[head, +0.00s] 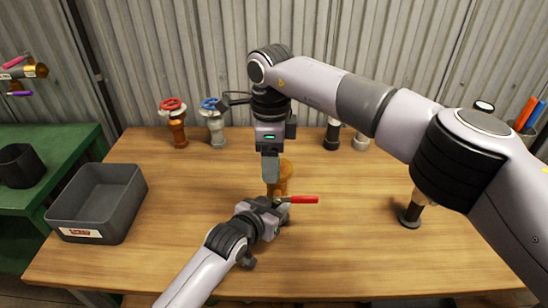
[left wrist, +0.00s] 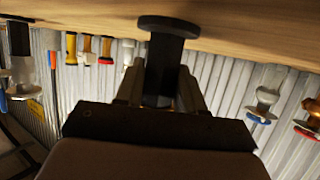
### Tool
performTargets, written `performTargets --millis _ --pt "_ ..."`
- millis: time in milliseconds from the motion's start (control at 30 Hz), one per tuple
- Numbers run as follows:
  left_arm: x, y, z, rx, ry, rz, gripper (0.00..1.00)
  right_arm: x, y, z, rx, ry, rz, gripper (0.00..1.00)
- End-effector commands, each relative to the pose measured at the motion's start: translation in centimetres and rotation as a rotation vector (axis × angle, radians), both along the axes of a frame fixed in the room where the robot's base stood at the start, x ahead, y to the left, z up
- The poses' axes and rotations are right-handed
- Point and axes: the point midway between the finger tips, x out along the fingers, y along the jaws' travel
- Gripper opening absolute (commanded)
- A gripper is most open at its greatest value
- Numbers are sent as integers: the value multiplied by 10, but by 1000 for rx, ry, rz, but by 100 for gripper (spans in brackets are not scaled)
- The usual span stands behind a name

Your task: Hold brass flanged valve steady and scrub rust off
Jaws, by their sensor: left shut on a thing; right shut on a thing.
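A brass-brown valve part (head: 286,172) stands near the middle of the wooden table, partly hidden by my grippers. A red lever-like handle (head: 302,199) sticks out to the right beside it; what it joins is hidden. My left gripper (head: 268,206) is low at the valve and shut on it. The left wrist view, with the table at its top, shows a dark flanged body (left wrist: 164,62) between the left fingers (left wrist: 160,92). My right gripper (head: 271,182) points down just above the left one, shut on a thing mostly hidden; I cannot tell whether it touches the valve.
A grey bin (head: 97,203) stands at the table's left. A red-wheeled valve (head: 177,124) and a blue-wheeled valve (head: 215,124) stand at the back. A black-based piece (head: 410,215) stands near my right arm. The front right is clear.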

Motion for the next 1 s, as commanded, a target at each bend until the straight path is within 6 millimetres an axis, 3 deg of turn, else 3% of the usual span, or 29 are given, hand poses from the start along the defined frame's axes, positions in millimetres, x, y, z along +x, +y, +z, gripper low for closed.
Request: performTargets --millis 200,533,1000 --pt "0 0 -1 0 1 0 0 0 -11 -1 -5 5 -3 36" --pt "0 0 0 -2 1 1 0 1 -11 2 -5 3 -3 36" --pt "0 0 0 -2 1 1 0 1 -11 40 -4 1 -2 36"
